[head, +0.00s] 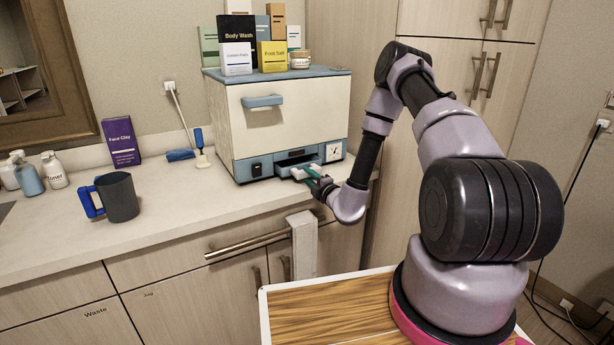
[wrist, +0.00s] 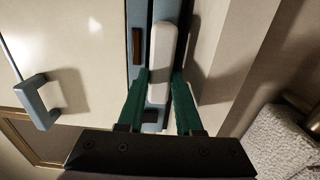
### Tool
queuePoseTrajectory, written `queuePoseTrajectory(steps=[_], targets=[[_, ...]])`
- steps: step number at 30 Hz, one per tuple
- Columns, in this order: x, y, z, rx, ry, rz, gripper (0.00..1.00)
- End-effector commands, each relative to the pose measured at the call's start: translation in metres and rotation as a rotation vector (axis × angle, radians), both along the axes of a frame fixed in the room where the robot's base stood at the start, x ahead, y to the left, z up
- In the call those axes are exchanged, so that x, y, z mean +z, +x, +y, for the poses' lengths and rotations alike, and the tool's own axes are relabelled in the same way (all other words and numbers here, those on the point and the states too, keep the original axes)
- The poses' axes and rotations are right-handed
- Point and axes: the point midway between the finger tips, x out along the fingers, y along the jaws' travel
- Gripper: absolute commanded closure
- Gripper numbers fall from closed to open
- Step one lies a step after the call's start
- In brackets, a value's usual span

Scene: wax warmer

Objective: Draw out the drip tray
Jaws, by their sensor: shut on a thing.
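The wax warmer (head: 285,120) is a cream box with a blue-grey top, standing on the counter. The drip tray (head: 298,172) is low at the middle of its front, below a dark slot; my gripper partly hides it. My gripper (head: 314,180), with green fingers, reaches it from the front right. In the wrist view, the green fingers (wrist: 160,98) lie on both sides of a pale rounded bar (wrist: 162,55), the tray's front grip, and are shut on it. How far the tray stands out is hard to tell.
The warmer's blue lid handle (head: 262,101) is above the tray. Boxes and a jar (head: 300,60) stand on top. A dark mug (head: 118,197) with a blue handle stands at left. A towel (head: 303,243) hangs on the rail below. The counter before the warmer is clear.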

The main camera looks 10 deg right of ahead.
Motion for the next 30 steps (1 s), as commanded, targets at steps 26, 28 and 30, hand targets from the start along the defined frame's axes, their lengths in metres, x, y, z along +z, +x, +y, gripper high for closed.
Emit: queuePoseTrajectory(steps=[26,28,30], targets=[[0.0,-0.021,-0.007,0.0,0.002,0.001,1.0],[0.0,-0.024,-0.008,0.001,0.0,0.001,1.0],[0.0,-0.028,-0.009,0.001,0.001,0.001,1.0]])
